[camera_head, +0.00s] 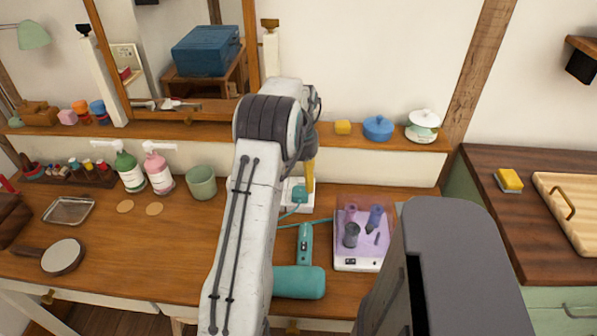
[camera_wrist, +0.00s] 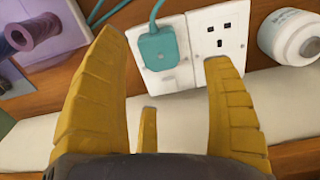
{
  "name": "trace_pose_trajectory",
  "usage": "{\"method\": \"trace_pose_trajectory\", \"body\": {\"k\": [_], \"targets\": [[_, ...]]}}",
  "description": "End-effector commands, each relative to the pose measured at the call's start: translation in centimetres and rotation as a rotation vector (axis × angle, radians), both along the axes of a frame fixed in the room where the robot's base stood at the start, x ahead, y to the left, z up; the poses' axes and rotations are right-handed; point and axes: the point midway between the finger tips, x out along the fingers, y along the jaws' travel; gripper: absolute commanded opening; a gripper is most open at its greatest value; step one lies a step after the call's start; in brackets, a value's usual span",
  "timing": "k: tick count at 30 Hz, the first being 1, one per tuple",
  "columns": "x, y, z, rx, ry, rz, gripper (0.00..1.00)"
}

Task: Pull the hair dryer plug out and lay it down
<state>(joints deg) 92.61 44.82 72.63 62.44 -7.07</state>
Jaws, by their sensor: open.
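The teal plug (camera_wrist: 158,47) sits in one side of a white double socket (camera_wrist: 208,75); the other outlet is empty. A teal cord runs from the plug. In the head view the plug (camera_head: 299,194) and socket (camera_head: 292,208) are partly hidden behind my arm. The teal hair dryer (camera_head: 300,281) lies on the wooden dressing table, partly covered by my arm. My gripper (camera_wrist: 165,52) is open, with its yellow fingers pointing toward the socket and the plug between and beyond the tips. Nothing is held. In the head view only part of my gripper (camera_head: 309,176) shows.
A lilac tray with rollers (camera_head: 358,262) stands right of the hair dryer. A green cup (camera_head: 201,182) and pump bottles (camera_head: 158,172) stand left of my arm. A hand mirror (camera_head: 63,256) lies further left. The tabletop between mirror and arm is mostly clear.

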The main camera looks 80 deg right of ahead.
Motion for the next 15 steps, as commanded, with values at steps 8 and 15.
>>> {"method": "trace_pose_trajectory", "body": {"k": [8,15], "targets": [[0.0,0.1,-3.2,0.005,-0.001,0.001,0.75],[0.0,0.1,-5.4,0.003,0.000,0.001,0.75]]}}
